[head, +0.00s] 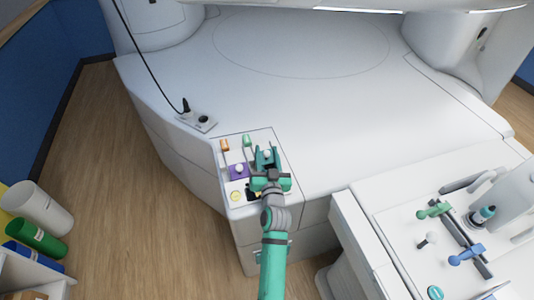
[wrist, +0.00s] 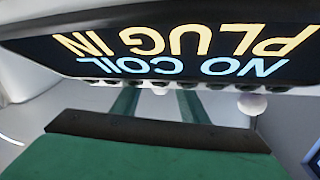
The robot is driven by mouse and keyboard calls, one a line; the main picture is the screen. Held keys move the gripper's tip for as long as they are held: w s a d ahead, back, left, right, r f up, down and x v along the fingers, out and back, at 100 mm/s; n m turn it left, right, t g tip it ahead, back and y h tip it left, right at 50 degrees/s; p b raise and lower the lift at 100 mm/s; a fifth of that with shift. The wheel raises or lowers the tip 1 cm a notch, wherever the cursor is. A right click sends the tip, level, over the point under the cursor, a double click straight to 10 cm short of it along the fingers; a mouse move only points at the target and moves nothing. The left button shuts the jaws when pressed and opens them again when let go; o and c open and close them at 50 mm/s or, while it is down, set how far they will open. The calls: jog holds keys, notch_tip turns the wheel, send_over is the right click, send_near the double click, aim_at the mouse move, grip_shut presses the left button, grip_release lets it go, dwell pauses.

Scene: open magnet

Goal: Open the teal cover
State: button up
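My gripper (head: 266,154) is over the right side of a small control panel on the magnet's white table. Its two green fingers stand apart, and the wrist view shows them too (wrist: 158,105). A small white knob (head: 267,154) shows between the fingers in the head view. I cannot tell whether the fingers touch it. I cannot pick out a teal cover for certain; the teal in that corner of the panel blends with my green gripper, which hides part of it.
A socket block with a black cable (head: 197,121) lies behind. A display (wrist: 190,45) reads upside down. A bench with levers (head: 434,209) stands right.

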jog(key=s, duration=0.3)
jog(key=s+d, duration=0.1)
jog(key=s, duration=0.6)
jog(key=shift+s+d, duration=0.15)
jog(key=shift+s, duration=0.1)
